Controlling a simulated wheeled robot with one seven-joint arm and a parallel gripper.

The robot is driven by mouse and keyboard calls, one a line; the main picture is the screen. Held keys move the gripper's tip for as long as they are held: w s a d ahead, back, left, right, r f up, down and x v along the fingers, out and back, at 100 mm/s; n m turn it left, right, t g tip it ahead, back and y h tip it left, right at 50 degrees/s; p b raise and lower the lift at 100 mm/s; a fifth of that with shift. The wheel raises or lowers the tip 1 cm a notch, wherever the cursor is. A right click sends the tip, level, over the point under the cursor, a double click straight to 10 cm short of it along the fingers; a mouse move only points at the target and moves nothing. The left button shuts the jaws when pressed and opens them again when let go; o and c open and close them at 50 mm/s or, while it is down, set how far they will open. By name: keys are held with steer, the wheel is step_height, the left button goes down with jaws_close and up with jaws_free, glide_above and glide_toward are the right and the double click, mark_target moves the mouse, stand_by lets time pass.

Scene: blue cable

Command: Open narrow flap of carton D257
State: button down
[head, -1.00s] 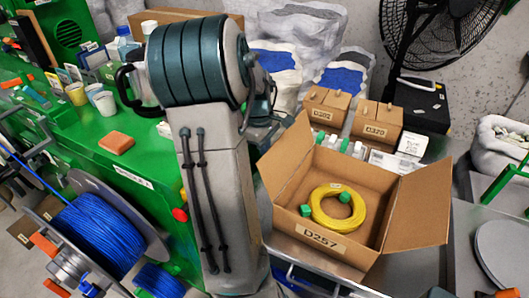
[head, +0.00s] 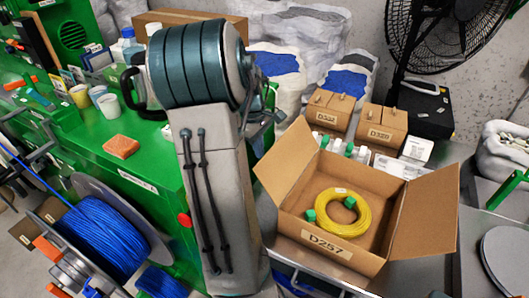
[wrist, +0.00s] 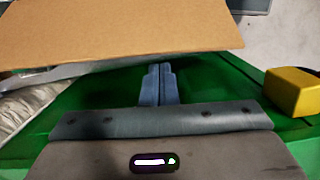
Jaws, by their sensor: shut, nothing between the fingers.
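Carton D257 (head: 328,247) sits on the grey metal surface, open at the top. Its left flap (head: 285,160) stands up and leans outward, and its right flap (head: 428,205) is spread outward. A coil of yellow cable (head: 343,213) with green clips lies inside. My gripper (wrist: 160,72) is shut and empty in the wrist view. A brown cardboard panel (wrist: 110,32) spans the upper left there, just beyond the fingertips; I cannot tell which part of which box it is. In the head view my arm hides most of the gripper.
Two small cartons (head: 330,110) (head: 381,124) and white bottles stand behind carton D257. A black fan (head: 440,40) is at the back right. The green bench (head: 90,150) and blue cable spool (head: 100,232) are at left. A yellow block (wrist: 293,92) shows in the wrist view.

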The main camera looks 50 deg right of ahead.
step_height(320, 180, up, 9)
steer(key=shift+s+f, duration=0.1)
